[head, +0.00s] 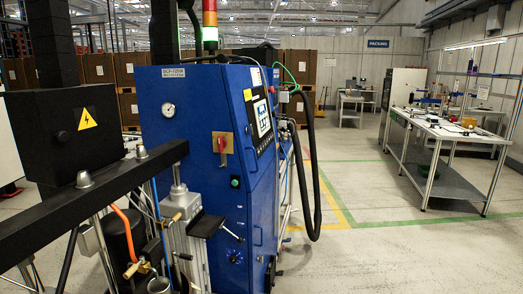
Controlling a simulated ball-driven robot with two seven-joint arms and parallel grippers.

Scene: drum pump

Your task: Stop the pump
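The pump machine's blue cabinet (205,140) stands at the middle left of the head view. Its left face carries a round gauge (168,109), a red switch on a yellow-brown plate (222,144) and a green button (235,182). A control panel with a display (262,117) is on its narrow right-hand face, seen at a slant, so its details are too small to read. A signal light with red and green sections (210,22) rises above the cabinet. Neither of my grippers shows in the head view.
A dark beam (90,205) crosses the lower left in front of the cabinet, with a black box (62,135) bearing a yellow warning sign behind it. A black hose (314,170) hangs at the cabinet's right. Open floor (360,225) lies between it and a workbench (450,132).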

